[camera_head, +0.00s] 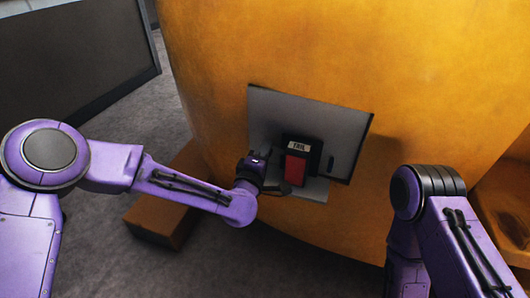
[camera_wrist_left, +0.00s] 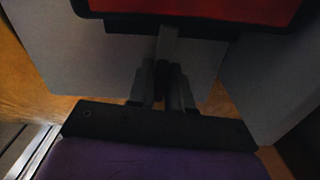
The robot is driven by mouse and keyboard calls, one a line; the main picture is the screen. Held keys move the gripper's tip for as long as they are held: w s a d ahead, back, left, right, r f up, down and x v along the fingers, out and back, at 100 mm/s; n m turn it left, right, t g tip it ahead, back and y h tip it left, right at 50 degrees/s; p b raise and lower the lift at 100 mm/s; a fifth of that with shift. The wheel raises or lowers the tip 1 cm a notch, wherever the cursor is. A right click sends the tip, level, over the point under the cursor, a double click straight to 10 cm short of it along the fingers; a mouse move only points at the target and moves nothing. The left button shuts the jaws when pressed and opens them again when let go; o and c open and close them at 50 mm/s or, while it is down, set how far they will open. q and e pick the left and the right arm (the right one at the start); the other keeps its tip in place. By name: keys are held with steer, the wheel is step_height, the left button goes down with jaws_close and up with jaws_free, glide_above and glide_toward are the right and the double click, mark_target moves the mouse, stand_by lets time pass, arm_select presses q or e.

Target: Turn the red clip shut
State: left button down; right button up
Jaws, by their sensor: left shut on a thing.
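The red clip (camera_head: 295,168) sits on a black housing with a white label (camera_head: 298,146), in front of a grey panel (camera_head: 270,110) on a big yellow casting. My left gripper (camera_head: 280,188) is at the lower left of the clip. In the left wrist view the red part (camera_wrist_left: 235,10) fills the top edge, with a dark rim below it. There my left gripper's fingers (camera_wrist_left: 160,88) are shut on a thin grey stem (camera_wrist_left: 167,48) that runs up to this rim. The stem's upper join is too dark to make out. My right gripper is not in view.
The yellow casting (camera_head: 300,50) fills the back. A brown box (camera_head: 155,216) stands on the floor behind my left arm. A dark screen-like panel (camera_head: 70,55) stands at the upper left. A wooden-looking piece (camera_head: 500,205) is at the right edge. Grey floor shows below the casting.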

arm_select(q)
steer(key=shift+s+f+n, duration=0.1)
steer(key=shift+n, duration=0.5)
steer(key=c, duration=1.2)
jaws_free()
steer(key=shift+o, duration=0.2)
steer(key=v, duration=1)
steer(key=shift+s, duration=0.25)
